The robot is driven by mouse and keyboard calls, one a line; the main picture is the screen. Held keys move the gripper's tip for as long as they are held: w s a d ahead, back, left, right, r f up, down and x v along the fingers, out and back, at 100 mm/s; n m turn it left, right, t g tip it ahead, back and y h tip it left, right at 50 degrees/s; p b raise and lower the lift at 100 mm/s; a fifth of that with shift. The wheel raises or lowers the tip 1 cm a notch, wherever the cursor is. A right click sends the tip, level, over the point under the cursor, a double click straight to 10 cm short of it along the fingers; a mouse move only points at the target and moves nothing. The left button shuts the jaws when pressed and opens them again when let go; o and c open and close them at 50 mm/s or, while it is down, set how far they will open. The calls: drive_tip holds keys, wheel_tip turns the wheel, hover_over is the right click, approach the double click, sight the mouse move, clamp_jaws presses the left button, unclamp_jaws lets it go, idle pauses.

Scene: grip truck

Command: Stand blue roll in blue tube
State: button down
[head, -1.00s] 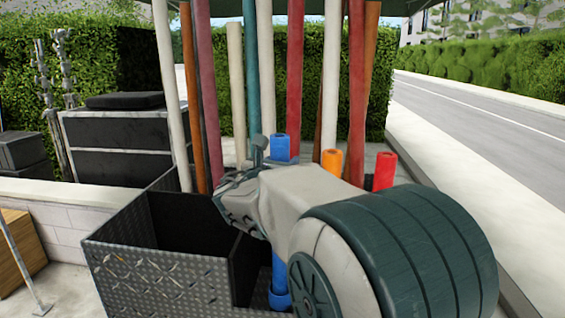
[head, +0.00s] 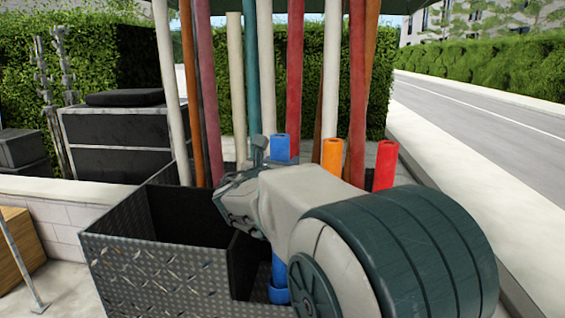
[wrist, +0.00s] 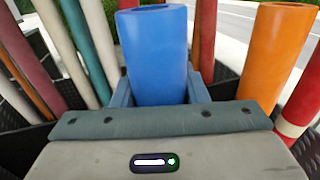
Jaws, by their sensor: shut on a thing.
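The blue roll (head: 281,148) stands upright, with its open top above my gripper. It also fills the middle of the wrist view (wrist: 155,50). My gripper (wrist: 158,96) is shut on the blue roll, with one finger on each side. In the head view my arm hides the middle of the roll. The roll's lower part shows below my arm, directly above the blue tube (head: 279,296), a short wider blue ring low in the metal bin. The roll's lower end meets or enters the tube's mouth; I cannot tell how deep.
The diamond-plate bin (head: 160,270) has an empty dark compartment at left. An orange roll (head: 332,157) and a red roll (head: 385,165) stand right of the blue roll. Several tall coloured rolls stand close behind. A low white wall (head: 60,190) lies left.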

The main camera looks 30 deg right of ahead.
drive_tip(key=shift+f+b, duration=0.25)
drive_tip(key=shift+b, duration=0.15)
idle(0.4)
drive_tip(key=c, duration=0.7)
unclamp_jaws()
drive_tip(key=shift+f, duration=0.1)
drive_tip(key=shift+c, duration=0.2)
drive_tip(key=b+v, duration=0.2)
drive_tip(key=v, duration=1.2)
